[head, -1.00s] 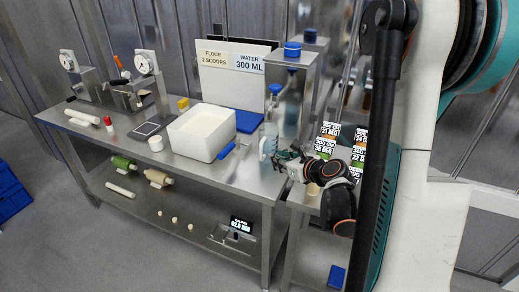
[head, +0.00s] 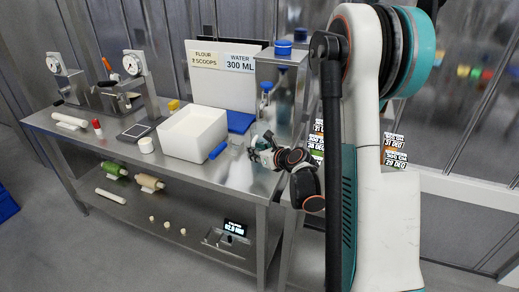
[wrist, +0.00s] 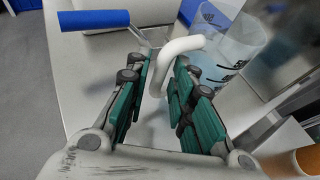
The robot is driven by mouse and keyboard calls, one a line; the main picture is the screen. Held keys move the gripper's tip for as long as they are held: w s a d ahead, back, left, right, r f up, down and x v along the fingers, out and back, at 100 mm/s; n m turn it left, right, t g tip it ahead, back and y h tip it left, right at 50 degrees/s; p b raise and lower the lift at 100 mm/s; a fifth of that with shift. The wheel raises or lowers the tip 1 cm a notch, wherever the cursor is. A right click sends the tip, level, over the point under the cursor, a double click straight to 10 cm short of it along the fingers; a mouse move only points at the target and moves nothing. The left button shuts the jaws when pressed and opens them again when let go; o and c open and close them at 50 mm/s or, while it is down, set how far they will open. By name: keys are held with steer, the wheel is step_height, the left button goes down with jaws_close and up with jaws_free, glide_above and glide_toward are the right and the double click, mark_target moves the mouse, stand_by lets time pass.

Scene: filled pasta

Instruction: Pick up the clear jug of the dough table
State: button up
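The clear jug (wrist: 228,42) stands on the steel table at the upper right of the wrist view, with dark marks on its wall and a white handle (wrist: 180,50). My gripper (wrist: 165,75) is open, its green-padded fingers on either side of the handle. The handle's lower part reaches between the fingers, nearer the right one. I cannot tell whether either finger touches it. In the head view my gripper (head: 256,148) is low over the table's right end, and the jug there is hard to make out behind it.
A blue-handled tool (wrist: 95,19) lies left of the jug, beside the white bin (head: 193,132). A tall steel container with a blue lid (head: 283,47) stands behind. The table's front strip is mostly clear.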

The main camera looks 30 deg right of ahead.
steer(key=x, duration=0.2)
steer(key=shift+w+f, duration=0.15)
steer(key=shift+w, duration=0.1)
steer(key=shift+c, duration=0.4)
jaws_close()
